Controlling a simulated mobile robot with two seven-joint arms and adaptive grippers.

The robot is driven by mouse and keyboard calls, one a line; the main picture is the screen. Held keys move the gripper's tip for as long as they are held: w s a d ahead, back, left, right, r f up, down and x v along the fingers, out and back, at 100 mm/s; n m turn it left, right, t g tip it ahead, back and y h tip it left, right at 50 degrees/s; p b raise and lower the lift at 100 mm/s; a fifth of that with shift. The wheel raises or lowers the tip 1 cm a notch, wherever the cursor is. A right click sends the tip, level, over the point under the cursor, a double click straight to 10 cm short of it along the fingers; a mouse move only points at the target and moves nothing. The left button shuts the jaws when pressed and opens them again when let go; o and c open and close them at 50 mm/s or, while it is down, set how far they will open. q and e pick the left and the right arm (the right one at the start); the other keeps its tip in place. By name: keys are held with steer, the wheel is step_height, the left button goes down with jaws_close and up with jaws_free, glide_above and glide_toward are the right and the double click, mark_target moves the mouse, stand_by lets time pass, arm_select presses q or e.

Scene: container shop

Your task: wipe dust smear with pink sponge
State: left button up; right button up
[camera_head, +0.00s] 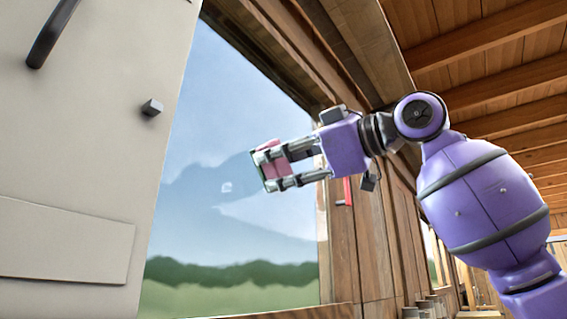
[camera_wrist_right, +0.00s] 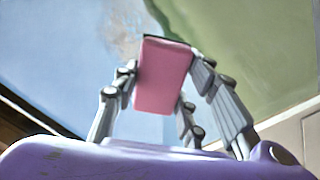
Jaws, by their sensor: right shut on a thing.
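My right gripper (camera_head: 268,171) is shut on the pink sponge (camera_head: 271,161), which sits between its fingertips in front of a window pane. In the right wrist view the sponge (camera_wrist_right: 163,78) is a pink block with a dark far edge, with fingers on both sides. A brownish, speckled dust smear (camera_wrist_right: 122,34) shows on the pane just beyond the sponge's upper left. I cannot tell whether the sponge touches the glass. In the head view I cannot make out the smear clearly. My left gripper is not in view.
The window pane (camera_head: 215,235) shows sky, hills and grass. A pale panel (camera_head: 95,150) with a dark handle (camera_head: 50,35) and a small knob (camera_head: 152,107) stands at the left. A wooden wall (camera_head: 372,250) is to the right of the window. A red bar (camera_head: 348,191) is below my wrist.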

steer(key=shift+x, duration=0.9)
steer(key=shift+w+d, duration=1.2)
steer(key=shift+w, duration=0.25)
steer(key=shift+w+d, duration=2)
steer(key=shift+w, duration=1.05)
steer(key=shift+s+a, duration=1.1)
steer(key=shift+s, duration=0.4)
steer(key=shift+s+a, duration=1.1)
steer(key=shift+s, duration=0.4)
steer(key=shift+s+a, duration=1.05)
steer(key=shift+s, duration=0.5)
steer(key=shift+r, duration=0.25)
steer(key=shift+w+d, duration=3.25)
steer(key=shift+w, duration=1.3)
steer(key=shift+s+a+f, duration=0.1)
steer(key=shift+s+a, duration=0.65)
steer(key=shift+s, duration=0.3)
steer(key=shift+s+a+r, duration=0.1)
steer(key=shift+s+a, duration=0.65)
steer(key=shift+s, duration=0.3)
steer(key=shift+s+a+f, duration=0.1)
steer(key=shift+s+a, duration=0.65)
steer(key=shift+s, duration=0.35)
